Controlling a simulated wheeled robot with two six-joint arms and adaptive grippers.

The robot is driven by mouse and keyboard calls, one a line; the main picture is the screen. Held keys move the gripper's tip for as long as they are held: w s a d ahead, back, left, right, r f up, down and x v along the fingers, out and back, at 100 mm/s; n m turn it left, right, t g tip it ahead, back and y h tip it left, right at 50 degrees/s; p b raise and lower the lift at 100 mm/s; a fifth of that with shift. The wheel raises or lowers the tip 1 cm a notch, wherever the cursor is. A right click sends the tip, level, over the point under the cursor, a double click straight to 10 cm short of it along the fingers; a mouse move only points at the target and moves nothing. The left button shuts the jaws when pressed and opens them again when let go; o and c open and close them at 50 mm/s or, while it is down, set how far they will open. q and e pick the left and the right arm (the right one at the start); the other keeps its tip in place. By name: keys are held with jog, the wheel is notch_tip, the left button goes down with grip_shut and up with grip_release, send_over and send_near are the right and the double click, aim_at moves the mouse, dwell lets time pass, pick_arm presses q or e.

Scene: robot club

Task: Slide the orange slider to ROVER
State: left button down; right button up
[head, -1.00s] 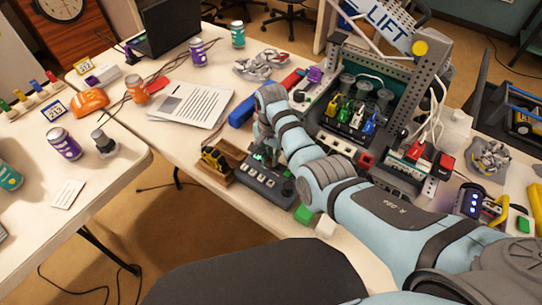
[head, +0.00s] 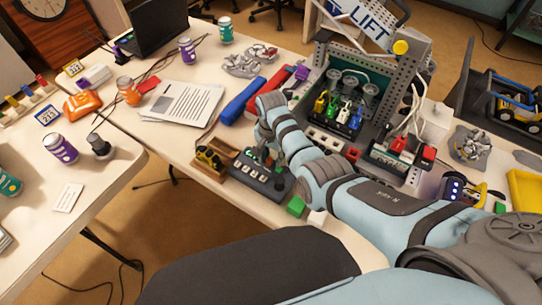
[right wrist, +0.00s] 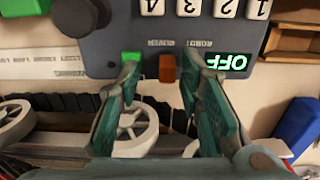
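The dark grey control box (head: 247,177) lies near the table's front edge. My right gripper (right wrist: 160,66) is over it and hides part of it in the head view. In the right wrist view the box (right wrist: 105,60) shows upside down. The orange slider (right wrist: 167,68) stands between my right gripper's two teal fingers, with a gap on each side. The gripper is open. Two small labels (right wrist: 180,43) sit by the slider, too blurred to read surely. The left gripper is not in view.
A lit OFF display (right wrist: 228,62) and a green part (right wrist: 131,57) flank the slider. Numbered white keys (right wrist: 188,7) line the box. A wooden tray (head: 212,164) stands left of it, a green block (head: 296,206) to its right. A blue bar (head: 244,99) lies behind.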

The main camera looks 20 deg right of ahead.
aim_at(272, 159)
jog(key=shift+r, duration=0.15)
notch_tip(272, 159, up, 12)
dwell(0.5)
